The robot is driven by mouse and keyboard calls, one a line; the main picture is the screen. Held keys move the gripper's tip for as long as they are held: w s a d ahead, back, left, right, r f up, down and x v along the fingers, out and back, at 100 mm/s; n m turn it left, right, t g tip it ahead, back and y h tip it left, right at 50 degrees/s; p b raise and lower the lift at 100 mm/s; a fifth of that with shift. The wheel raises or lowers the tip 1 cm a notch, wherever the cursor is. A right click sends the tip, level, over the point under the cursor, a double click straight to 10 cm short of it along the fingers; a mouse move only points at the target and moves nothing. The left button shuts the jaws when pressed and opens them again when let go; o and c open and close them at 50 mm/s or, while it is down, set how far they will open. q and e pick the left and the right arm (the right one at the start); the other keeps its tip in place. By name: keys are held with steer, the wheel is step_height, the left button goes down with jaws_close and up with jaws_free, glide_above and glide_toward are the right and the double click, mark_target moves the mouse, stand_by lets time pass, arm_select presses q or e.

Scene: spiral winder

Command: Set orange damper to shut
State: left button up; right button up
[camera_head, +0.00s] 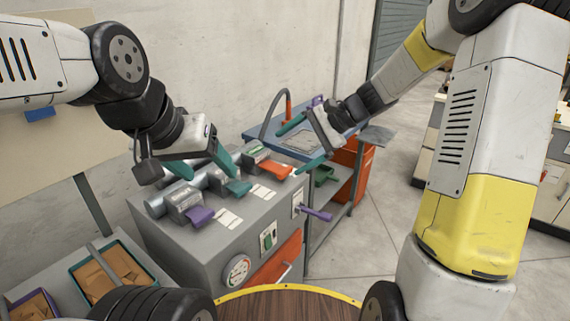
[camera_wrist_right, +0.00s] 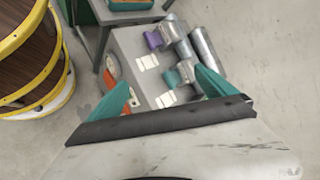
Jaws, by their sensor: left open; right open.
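The orange damper (camera_head: 275,169) has a flat orange handle on top of the grey machine (camera_head: 207,245), at the far end of a row in the head view. A teal-handled damper (camera_head: 238,187) and a purple-handled damper (camera_head: 200,216) sit nearer. My left gripper (camera_head: 212,172) is open and empty over the back of the row. My right gripper (camera_head: 289,152) is open and empty, with its fingers above and beyond the orange handle. The right wrist view shows its fingers (camera_wrist_right: 163,88) with the purple (camera_wrist_right: 154,40) and teal (camera_wrist_right: 171,78) handles beyond; I cannot make out the orange damper there.
A purple side lever (camera_head: 318,214) and a gauge (camera_head: 236,270) are on the machine's front. A blue-topped bench (camera_head: 330,152) stands behind. Bins (camera_head: 75,270) are at the lower left. A round wooden top with a yellow rim (camera_head: 290,289) is in front.

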steer(key=w+f+m+t+y, duration=0.2)
steer(key=w+f+m+y, duration=0.2)
steer(key=w+f+m, duration=0.55)
steer(key=m+t, duration=0.7)
glide_toward(288, 171)
steer(key=x, duration=1.1)
steer(key=shift+a, duration=0.15)
steer(key=shift+c, duration=0.2)
